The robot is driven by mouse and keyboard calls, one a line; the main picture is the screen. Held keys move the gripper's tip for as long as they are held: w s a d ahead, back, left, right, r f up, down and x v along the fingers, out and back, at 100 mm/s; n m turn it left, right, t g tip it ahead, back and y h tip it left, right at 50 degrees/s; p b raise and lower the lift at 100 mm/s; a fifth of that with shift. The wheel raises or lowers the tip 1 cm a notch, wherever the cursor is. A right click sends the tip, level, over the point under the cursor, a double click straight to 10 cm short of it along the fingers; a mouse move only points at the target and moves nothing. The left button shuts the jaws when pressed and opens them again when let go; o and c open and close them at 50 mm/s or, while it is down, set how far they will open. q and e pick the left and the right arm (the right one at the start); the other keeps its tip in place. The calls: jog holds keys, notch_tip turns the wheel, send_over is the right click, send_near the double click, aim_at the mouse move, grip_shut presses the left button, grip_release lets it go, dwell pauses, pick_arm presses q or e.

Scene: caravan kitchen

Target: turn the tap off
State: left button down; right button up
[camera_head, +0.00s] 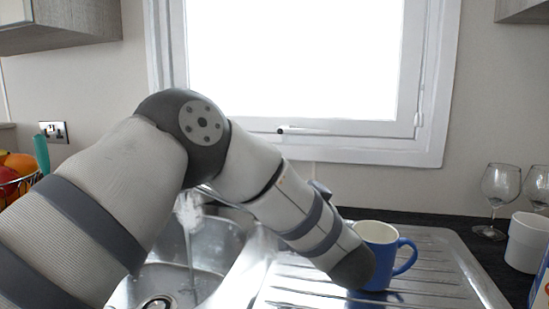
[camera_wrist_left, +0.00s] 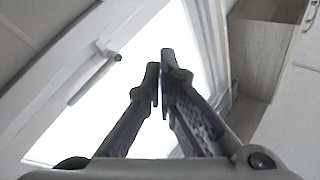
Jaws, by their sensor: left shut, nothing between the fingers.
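A thin metal piece, probably the tap's spout (camera_head: 218,196), shows just below my left arm in the head view. A stream of water (camera_head: 190,250) falls beside it into the steel sink (camera_head: 225,240). The rest of the tap, including any handle, is hidden behind my arm. My left gripper (camera_wrist_left: 160,70) shows in the left wrist view, its fingers shut and empty, with the window and a cabinet behind them. The tap does not show in that view. The left gripper is not visible in the head view, and the right gripper is in neither view.
A blue mug (camera_head: 385,258) stands on the ribbed drainboard (camera_head: 440,275), close to my left arm in the picture. Wine glasses (camera_head: 500,187) and a white cup (camera_head: 526,243) stand at the right. A fruit basket (camera_head: 18,178) is at the left. The window (camera_head: 300,60) is behind the sink.

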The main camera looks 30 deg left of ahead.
pick_arm(q)
jog(key=w+a, duration=0.3)
jog(key=a, duration=0.5)
jog(key=shift+a+f, duration=0.15)
jog(key=shift+a, duration=0.05)
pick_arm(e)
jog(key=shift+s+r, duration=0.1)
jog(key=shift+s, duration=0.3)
